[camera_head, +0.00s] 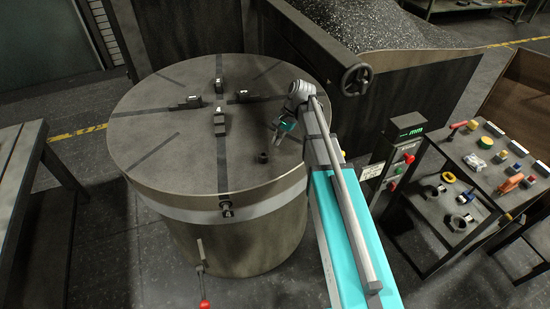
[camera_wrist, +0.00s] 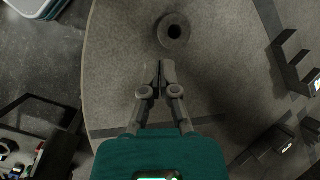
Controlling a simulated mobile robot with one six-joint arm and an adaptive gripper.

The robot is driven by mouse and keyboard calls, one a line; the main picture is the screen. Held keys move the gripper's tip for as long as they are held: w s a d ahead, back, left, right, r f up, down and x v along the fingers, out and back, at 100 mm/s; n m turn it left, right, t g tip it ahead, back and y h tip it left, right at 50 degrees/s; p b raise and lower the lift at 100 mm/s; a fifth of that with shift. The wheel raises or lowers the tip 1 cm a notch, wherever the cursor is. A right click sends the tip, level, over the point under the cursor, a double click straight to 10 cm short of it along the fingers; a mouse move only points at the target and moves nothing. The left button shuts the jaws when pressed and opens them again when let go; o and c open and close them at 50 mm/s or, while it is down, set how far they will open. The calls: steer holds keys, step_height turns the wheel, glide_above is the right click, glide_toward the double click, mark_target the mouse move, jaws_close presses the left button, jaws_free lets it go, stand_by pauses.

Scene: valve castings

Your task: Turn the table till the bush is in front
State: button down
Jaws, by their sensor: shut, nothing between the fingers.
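The round grey table (camera_head: 160,135) stands on a drum, with dark slots across its top. The bush (camera_head: 262,157) is a small dark ring on the table, near the front right part of the top. In the wrist view the bush (camera_wrist: 173,32) shows a dark bore and lies just beyond my fingertips, apart from them. My gripper (camera_head: 276,137) is over the table's right side, close to the bush. In the wrist view my gripper (camera_wrist: 158,70) has its fingers together with nothing between them.
Several dark jaw blocks (camera_head: 219,122) stand around the table's middle. A red-knobbed lever (camera_head: 202,270) is at the drum's front. A handwheel (camera_head: 356,79) is behind right. A cart (camera_head: 470,185) with several parts stands at right, a bench (camera_head: 20,150) at left.

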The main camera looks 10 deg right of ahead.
mark_target(268, 160)
steer(key=d+m+y, duration=0.1)
steer(key=d+m, duration=0.2)
steer(key=d+m+t+y+b, duration=0.1)
steer(key=d+m, duration=0.2)
steer(key=s+d+m+y+b, duration=0.1)
steer(key=d+m, duration=0.2)
steer(key=shift+d+r+t, duration=0.15)
steer(key=shift+r+t, duration=0.1)
steer(key=shift+t, duration=0.05)
steer(key=shift+d+r+m+y, duration=0.15)
steer(key=shift+d+m+y, duration=0.25)
steer(key=shift+m, duration=0.3)
steer(key=shift+a, duration=0.1)
steer(key=shift+a+f+b, duration=0.4)
steer(key=shift+f+b, duration=0.25)
steer(key=shift+b, duration=0.05)
steer(key=b+x, duration=0.6)
steer(key=x, duration=0.3)
steer(key=shift+d, duration=0.1)
steer(key=shift+a+r, duration=0.2)
steer(key=shift+a, duration=1.7)
